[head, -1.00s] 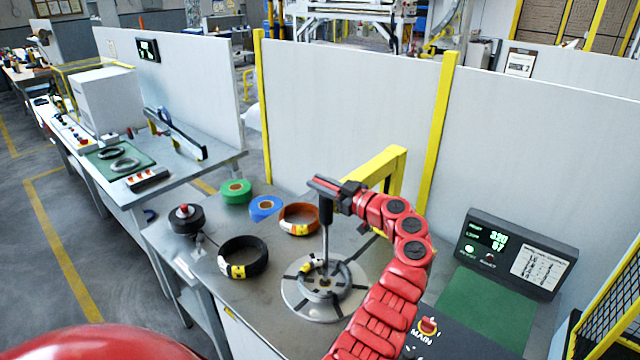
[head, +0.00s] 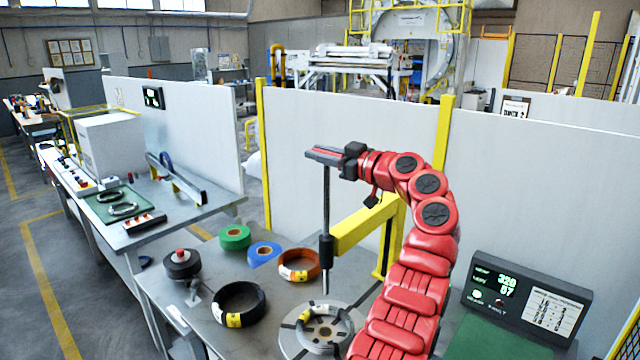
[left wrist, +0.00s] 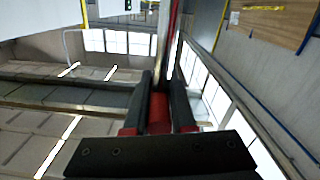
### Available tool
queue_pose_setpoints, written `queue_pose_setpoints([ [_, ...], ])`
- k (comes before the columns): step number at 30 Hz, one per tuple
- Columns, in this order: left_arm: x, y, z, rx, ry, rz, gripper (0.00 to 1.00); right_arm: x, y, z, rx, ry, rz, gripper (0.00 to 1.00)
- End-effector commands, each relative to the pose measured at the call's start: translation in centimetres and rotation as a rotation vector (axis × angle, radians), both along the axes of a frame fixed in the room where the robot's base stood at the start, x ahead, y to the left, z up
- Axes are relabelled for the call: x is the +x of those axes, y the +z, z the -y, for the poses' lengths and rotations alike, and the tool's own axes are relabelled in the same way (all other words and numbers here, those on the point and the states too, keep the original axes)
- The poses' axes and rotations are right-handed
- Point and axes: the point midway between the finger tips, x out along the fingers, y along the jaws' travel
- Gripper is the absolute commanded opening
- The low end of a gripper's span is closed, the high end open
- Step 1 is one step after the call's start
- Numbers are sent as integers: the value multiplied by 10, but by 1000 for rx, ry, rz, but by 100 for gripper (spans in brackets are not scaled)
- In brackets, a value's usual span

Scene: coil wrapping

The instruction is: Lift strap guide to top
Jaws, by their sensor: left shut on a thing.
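The strap guide (head: 326,205) is a thin dark upright rod with a thicker dark sleeve (head: 327,250) at the end of a yellow bracket. My left gripper (head: 322,155), red and black, is shut at the rod's top end, high above the table. In the left wrist view its two dark fingers (left wrist: 158,112) are close together with a red piece between them. The rod's lower end hangs above a coil (head: 322,328) on the round slotted turntable (head: 290,340). My right gripper is not in view.
Black (head: 240,303), orange (head: 300,266), blue (head: 264,252) and green (head: 235,237) rolls lie left of the turntable. A yellow bracket (head: 365,225) stands behind it. A display box (head: 525,300) is at the right. Pale partitions (head: 350,140) close off the back.

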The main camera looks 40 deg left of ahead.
Motion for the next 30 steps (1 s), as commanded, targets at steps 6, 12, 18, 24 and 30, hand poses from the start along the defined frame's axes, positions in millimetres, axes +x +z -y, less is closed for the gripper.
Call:
queue_pose_setpoints([
  [6, 1, 34, 0, 0, -1, -2, 0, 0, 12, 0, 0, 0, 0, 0],
  [12, 1, 43, 0, 0, -2, 1, 0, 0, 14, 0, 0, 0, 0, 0],
  [18, 1, 44, 0, 3, -2, 2, 0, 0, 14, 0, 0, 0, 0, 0],
  [24, 1, 45, 0, 3, -2, 2, 39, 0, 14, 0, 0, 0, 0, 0],
  [30, 1, 43, 0, 1, -2, 0, 52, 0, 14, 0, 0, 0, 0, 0],
])
